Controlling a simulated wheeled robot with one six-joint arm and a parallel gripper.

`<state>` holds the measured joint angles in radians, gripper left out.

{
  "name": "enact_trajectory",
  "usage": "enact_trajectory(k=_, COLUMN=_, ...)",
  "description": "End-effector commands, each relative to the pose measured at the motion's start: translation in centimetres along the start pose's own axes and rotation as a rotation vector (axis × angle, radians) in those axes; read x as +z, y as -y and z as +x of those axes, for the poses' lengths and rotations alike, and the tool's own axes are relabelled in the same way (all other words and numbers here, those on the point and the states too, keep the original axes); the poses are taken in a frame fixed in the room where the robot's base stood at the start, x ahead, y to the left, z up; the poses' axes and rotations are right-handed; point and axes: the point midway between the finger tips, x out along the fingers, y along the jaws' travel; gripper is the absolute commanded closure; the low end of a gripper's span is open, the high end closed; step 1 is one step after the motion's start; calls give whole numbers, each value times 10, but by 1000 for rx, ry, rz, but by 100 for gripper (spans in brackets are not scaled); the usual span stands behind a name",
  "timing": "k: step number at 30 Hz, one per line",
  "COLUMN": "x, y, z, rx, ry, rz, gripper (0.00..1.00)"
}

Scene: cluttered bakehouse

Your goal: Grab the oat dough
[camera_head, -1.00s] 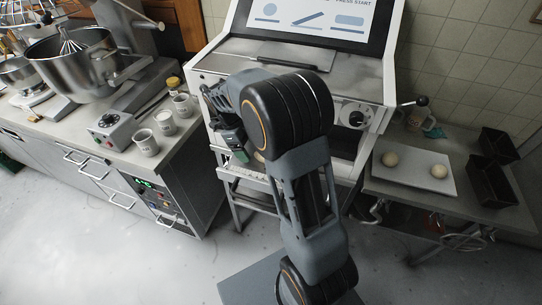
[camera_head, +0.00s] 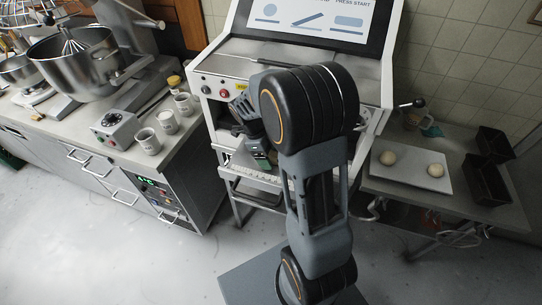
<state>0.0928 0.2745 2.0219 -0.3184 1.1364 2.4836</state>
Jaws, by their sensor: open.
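My own arm hides part of the gripper and of the opening, so I cannot see clearly what lies between or behind the fingers.
The white machine (camera_head: 219,116) with a screen stands in the middle. The left counter holds a steel mixer bowl (camera_head: 72,66) and several mugs.

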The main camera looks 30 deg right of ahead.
Motion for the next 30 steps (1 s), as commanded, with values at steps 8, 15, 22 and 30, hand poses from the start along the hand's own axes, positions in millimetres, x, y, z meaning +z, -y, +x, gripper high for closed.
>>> enact_trajectory(k=8, x=0, y=0, z=0, rx=0, ry=0, rz=0, gripper=45)
enact_trajectory(k=15, x=0, y=0, z=0, rx=0, ry=0, rz=0, gripper=67)
enact_trajectory(k=22, x=0, y=0, z=-1, rx=0, ry=0, rz=0, gripper=67)
enact_trajectory(k=30, x=-6, y=1, z=-16, rx=-3, ry=2, rz=1, gripper=68)
